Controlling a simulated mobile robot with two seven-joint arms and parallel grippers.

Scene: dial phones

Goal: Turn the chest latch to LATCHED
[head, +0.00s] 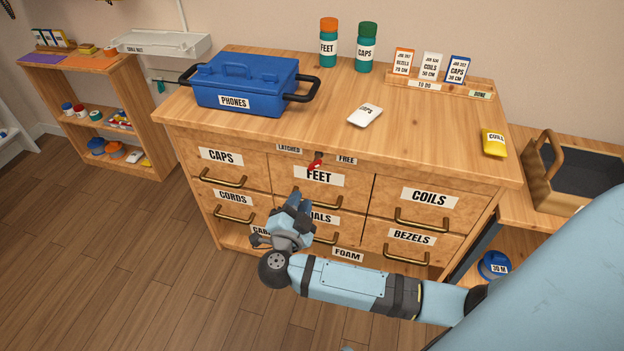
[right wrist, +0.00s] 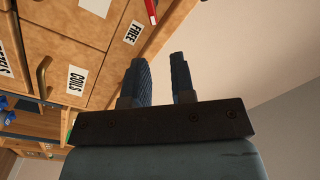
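The chest latch (head: 315,164) is a small red lever on the front rail of the wooden chest, between the LATCHED label (head: 289,149) and the FREE label (head: 346,160). Which label it points to is hard to tell. Part of the red latch (right wrist: 152,10) shows at the top edge of the right wrist view, beside the FREE label (right wrist: 133,33). My right gripper (head: 299,200) is in front of the drawers, below the latch and apart from it. In the right wrist view its two fingers (right wrist: 159,65) are spread with nothing between them. My left gripper is not in view.
The drawers have protruding handles, such as the FEET drawer handle (head: 318,203) near my right gripper. On the chest top (head: 300,122) stand a blue PHONES box (head: 245,84), two bottles, a card rack and small packets. A dark tray (head: 580,175) is at the right.

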